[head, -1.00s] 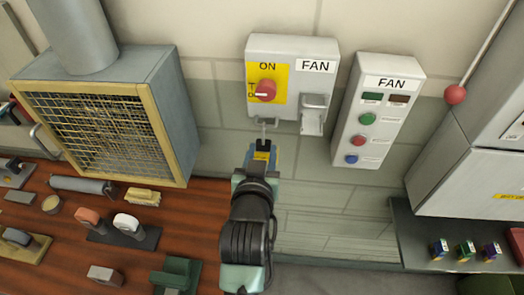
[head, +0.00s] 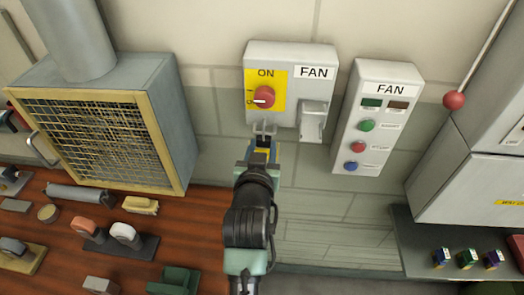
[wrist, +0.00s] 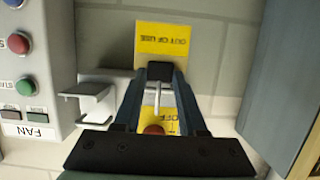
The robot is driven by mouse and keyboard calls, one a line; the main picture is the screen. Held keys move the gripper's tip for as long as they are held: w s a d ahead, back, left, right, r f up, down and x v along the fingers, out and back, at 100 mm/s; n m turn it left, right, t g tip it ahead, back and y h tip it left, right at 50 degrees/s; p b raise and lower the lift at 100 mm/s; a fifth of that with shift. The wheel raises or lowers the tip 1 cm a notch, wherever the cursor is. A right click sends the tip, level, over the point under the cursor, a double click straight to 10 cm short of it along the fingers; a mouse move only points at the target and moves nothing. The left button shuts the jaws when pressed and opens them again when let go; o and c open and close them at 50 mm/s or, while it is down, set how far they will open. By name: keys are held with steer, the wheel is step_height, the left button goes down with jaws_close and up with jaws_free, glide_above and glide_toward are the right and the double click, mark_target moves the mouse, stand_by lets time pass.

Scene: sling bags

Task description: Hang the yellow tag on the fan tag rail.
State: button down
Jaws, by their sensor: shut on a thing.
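The yellow tag (wrist: 163,40), lettered "OUT OF USE", is in the jaws of my gripper (wrist: 160,72). In the head view only a little yellow (head: 263,151) shows at my gripper (head: 263,143). The gripper is shut on the tag, just below the grey fan switch box (head: 288,58). A small metal rail (head: 264,129) sticks out under the box, right at my fingertips. In the wrist view a thin metal rod (wrist: 157,98) shows between my fingers. Whether the tag touches the rail is hidden.
The box has a red knob (head: 264,97) on a yellow plate and a grey bracket (head: 313,118) close right of my gripper. A fan button panel (head: 376,120) is farther right. A caged grey unit (head: 150,110) stands left, above a wooden bench (head: 75,205) with tools.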

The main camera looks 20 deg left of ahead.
stand_by(0.4)
steer(key=shift+f+b, duration=0.95)
steer(key=shift+f, duration=0.25)
jaws_free()
steer(key=s+d+p, duration=0.2)
steer(key=s, duration=0.4)
steer(key=shift+s, duration=0.35)
stand_by(0.5)
stand_by(0.5)
